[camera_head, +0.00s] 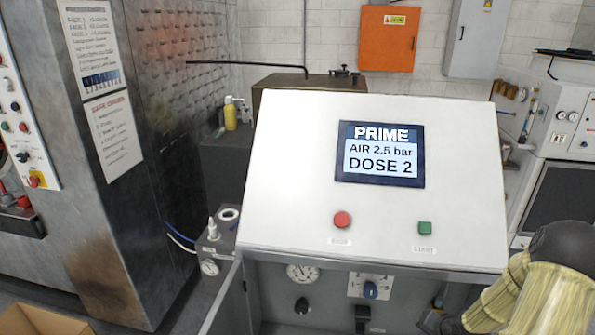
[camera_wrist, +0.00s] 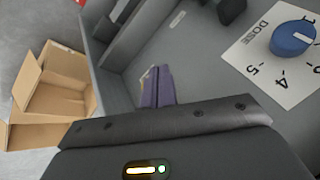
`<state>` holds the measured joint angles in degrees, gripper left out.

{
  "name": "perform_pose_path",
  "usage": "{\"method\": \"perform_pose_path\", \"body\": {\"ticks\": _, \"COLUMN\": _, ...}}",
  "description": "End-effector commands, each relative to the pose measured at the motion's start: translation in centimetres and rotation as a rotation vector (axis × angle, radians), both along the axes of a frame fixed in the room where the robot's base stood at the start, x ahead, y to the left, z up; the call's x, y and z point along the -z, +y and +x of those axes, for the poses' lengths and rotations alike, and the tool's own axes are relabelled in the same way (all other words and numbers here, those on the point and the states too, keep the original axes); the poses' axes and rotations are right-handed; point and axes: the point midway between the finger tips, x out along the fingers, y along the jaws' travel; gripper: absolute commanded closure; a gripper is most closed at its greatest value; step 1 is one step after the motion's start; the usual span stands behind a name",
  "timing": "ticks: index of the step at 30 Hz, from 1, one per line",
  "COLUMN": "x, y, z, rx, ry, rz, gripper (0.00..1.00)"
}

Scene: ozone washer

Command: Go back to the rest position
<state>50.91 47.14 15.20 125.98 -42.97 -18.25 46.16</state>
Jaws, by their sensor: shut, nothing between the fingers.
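My gripper (camera_wrist: 157,84) shows in the wrist view with its narrow purple-grey fingers together, empty, beyond the dark gripper body. The fingers are to the left of the blue dose knob (camera_wrist: 292,39) and its white scale plate (camera_wrist: 258,62), apart from both. In the head view, my arm in its cream sleeve is at the lower right, beside the sloped white console (camera_head: 290,150); the fingers cannot be made out there. The blue knob (camera_head: 370,290) also shows below the console's front edge. The console screen (camera_head: 380,155) reads PRIME, AIR 2.5 bar, DOSE 2.
A red button (camera_head: 342,220) and green button (camera_head: 425,228) sit on the console. A pressure gauge (camera_head: 302,273) and black knob (camera_head: 301,306) are below. An open cardboard box (camera_wrist: 55,83) stands on the floor at left. A tall metal cabinet (camera_head: 100,200) is at left.

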Motion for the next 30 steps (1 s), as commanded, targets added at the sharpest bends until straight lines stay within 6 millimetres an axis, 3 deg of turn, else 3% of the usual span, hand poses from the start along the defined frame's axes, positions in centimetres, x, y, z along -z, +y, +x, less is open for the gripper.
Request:
{"method": "perform_pose_path", "body": {"ticks": 1, "x": -2.0, "y": 1.3, "z": 0.2, "rx": -0.051, "ry": 0.026, "rz": -0.05, "gripper": 1.0}}
{"method": "perform_pose_path", "body": {"ticks": 8, "x": -8.8, "y": 7.0, "z": -0.9, "rx": -0.243, "ry": 0.148, "rz": -0.228, "gripper": 1.0}}
{"method": "perform_pose_path", "body": {"ticks": 18, "x": -18.2, "y": 16.5, "z": -6.1, "rx": -0.515, "ry": 0.25, "rz": -0.366, "gripper": 1.0}}
{"method": "perform_pose_path", "body": {"ticks": 24, "x": -21.9, "y": 21.5, "z": -10.5, "rx": -0.668, "ry": 0.271, "rz": -0.369, "gripper": 1.0}}
{"method": "perform_pose_path", "body": {"ticks": 30, "x": -22.7, "y": 23.0, "z": -12.2, "rx": -0.724, "ry": 0.278, "rz": -0.358, "gripper": 1.0}}
